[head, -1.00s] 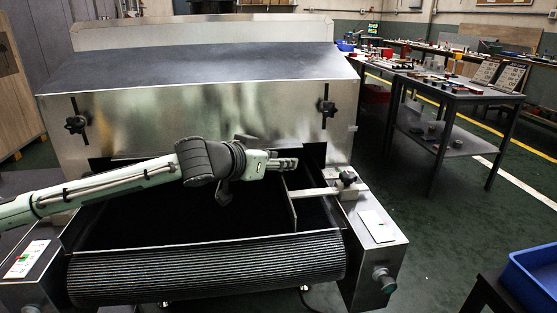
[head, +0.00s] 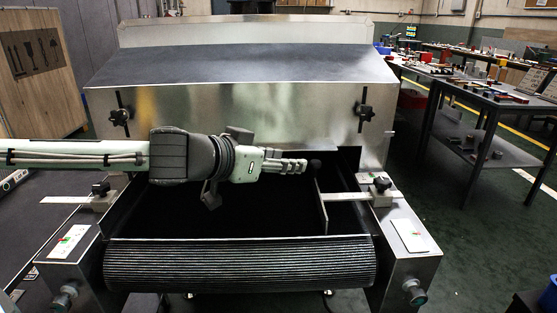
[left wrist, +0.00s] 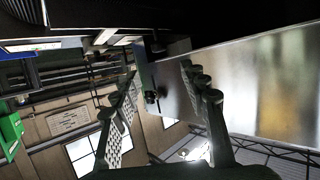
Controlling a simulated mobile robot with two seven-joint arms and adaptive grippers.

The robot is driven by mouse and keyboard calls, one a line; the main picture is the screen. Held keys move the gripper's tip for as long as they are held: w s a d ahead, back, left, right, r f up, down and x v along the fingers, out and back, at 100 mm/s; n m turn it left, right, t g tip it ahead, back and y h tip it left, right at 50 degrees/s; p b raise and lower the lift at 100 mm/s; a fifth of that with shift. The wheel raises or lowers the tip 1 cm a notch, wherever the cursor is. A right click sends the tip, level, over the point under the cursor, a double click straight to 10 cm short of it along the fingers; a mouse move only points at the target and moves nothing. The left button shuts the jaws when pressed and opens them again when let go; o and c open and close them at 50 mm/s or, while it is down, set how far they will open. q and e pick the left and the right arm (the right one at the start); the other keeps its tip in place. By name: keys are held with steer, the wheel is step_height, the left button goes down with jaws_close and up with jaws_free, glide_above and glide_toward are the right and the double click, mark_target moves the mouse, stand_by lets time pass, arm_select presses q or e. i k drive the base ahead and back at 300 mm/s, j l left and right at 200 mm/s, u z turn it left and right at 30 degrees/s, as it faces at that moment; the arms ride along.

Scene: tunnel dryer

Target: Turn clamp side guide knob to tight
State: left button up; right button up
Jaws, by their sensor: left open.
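The right side guide knob (head: 382,183) is dark and lobed. It sits on a metal bracket (head: 352,197) on the dryer's right rail, joined to a thin upright guide plate (head: 321,207). A similar left knob (head: 100,188) sits on the left rail. My left gripper (head: 302,166) points right above the dark belt, left of the right knob and apart from it. In the left wrist view my left gripper (left wrist: 160,78) is open, with nothing between its fingers. A dark knob (left wrist: 150,97) shows beyond them; I cannot tell which one. My right gripper is out of view.
The steel hood (head: 240,120) stands behind the gripper, with dark knobs on its front at left (head: 119,116) and right (head: 365,113). The ribbed roller (head: 240,262) is in front. A dark table (head: 490,105) with small items stands at the right, across open floor.

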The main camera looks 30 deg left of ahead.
mark_target(382, 183)
steer(key=k+l, duration=0.85)
